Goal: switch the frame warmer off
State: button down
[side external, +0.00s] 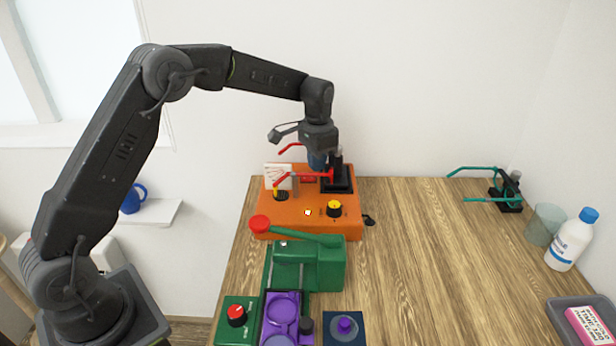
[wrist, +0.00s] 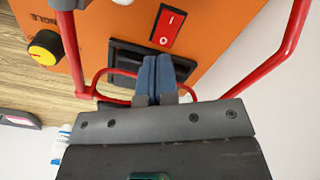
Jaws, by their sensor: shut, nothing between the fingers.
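The frame warmer (side external: 290,222) is an orange box at the back of the table. It has a yellow-topped knob (side external: 334,208), a small lamp (side external: 308,212) that looks lit, and a red rocker switch (wrist: 167,26), marked O on one half. I cannot tell which half is pressed in. My gripper (wrist: 157,60) is shut and empty, its blue fingertips over the black well beside the switch, apart from the switch in the wrist view. In the side view my gripper (side external: 317,164) is low over the warmer's back. Red glasses (wrist: 290,45) surround the fingers.
A green press (side external: 300,266) with a red-ball lever stands in front of the warmer. Teal glasses (side external: 490,198) on a black stand, a cup (side external: 545,224), a bottle (side external: 571,242) and a grey tray (side external: 565,320) are at right. The table's middle is clear.

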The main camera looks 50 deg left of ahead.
jog(key=shift+f, duration=0.4)
dwell(0.4)
notch_tip(320, 180, up, 7)
dwell(0.9)
jog(key=shift+s+a+f, duration=0.1)
jog(key=shift+f, duration=1.45)
jog(key=shift+s+a+f, duration=0.1)
jog(key=shift+f, duration=1.45)
jog(key=shift+f, duration=0.4)
jog(key=shift+r, duration=0.15)
